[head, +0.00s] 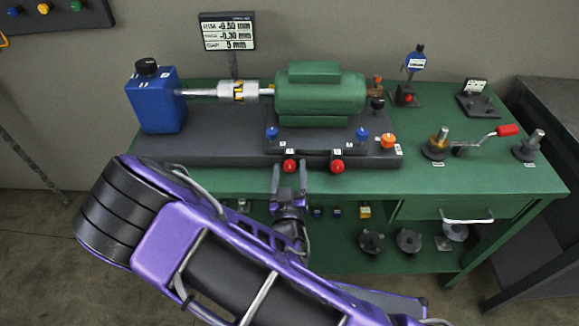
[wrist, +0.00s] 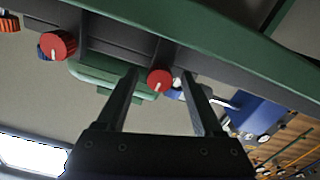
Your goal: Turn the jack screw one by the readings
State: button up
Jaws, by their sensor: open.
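Two red knobs with white marks, seemingly the jack screws, stick out from the front edge of the dark base. The left red knob (head: 290,166) lies between the fingertips of my gripper (head: 290,174), which is open. The right red knob (head: 337,167) is clear of it. In the wrist view the same left knob (wrist: 159,80) shows between my open fingers (wrist: 161,84), with space on both sides; the other red knob (wrist: 57,45) is to the left. A display (head: 228,32) behind the bench reads about -0.50 mm, -0.30 mm and 5 mm; the digits are small.
A green motor (head: 320,95) is coupled by a shaft to a blue unit (head: 152,100). Blue knobs (head: 272,133) and an orange knob (head: 388,141) sit close by on the base. A red-handled crank (head: 507,130) is at the right. A drawer and a lower shelf are below.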

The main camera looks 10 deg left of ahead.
grip_shut()
dwell(0.3)
jog(key=shift+n, duration=0.4)
jog(key=n, duration=0.3)
jog(key=shift+b, duration=0.3)
jog(key=n, duration=0.8)
jog(key=shift+n, duration=2.2)
